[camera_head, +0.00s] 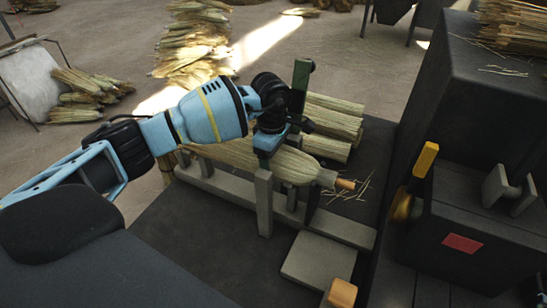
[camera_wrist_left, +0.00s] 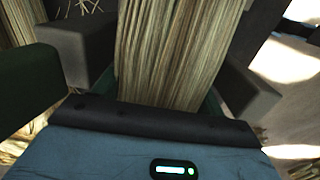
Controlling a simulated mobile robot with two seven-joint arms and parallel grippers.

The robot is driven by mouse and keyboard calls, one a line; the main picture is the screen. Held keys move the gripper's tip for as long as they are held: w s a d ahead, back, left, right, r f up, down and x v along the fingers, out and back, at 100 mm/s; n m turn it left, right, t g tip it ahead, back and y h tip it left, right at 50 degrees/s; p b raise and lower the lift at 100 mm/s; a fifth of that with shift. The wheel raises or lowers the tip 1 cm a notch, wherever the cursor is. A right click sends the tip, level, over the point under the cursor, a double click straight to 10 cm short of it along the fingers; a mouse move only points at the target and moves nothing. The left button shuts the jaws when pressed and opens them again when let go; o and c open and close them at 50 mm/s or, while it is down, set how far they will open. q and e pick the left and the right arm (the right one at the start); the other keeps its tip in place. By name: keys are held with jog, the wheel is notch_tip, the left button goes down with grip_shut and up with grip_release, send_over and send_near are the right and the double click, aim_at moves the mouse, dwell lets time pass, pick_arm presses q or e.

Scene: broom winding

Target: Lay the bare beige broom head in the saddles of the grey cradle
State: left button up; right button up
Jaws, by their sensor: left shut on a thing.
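The beige broom head (camera_head: 230,152) lies roughly level along the grey cradle (camera_head: 216,183), its narrow end with an orange tip (camera_head: 345,184) pointing right. My left gripper (camera_head: 270,150) is above it, shut on its straw from over the top. In the left wrist view the straw (camera_wrist_left: 172,50) runs away from the palm, between two grey uprights (camera_wrist_left: 82,45). A grey upright (camera_head: 264,203) stands in front of the broom head in the head view. The underside is hidden, so I cannot tell whether it touches the saddles. My right gripper is out of view.
Several straw bundles (camera_head: 332,120) lie behind the cradle on the dark bench. A green post (camera_head: 301,75) rises close behind my left gripper. A flat grey block (camera_head: 318,259) sits in front. A dark machine (camera_head: 480,230) with a yellow handle (camera_head: 425,160) stands at the right.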

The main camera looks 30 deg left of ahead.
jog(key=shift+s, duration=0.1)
pick_arm(q)
jog(key=o, duration=1.4)
jog(key=shift+s, duration=0.1)
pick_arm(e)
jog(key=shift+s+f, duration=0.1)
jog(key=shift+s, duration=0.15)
pick_arm(q)
notch_tip(320, 180, up, 6)
jog(key=shift+r, duration=0.25)
jog(key=shift+a+r, duration=0.1)
jog(key=shift+r, duration=0.55)
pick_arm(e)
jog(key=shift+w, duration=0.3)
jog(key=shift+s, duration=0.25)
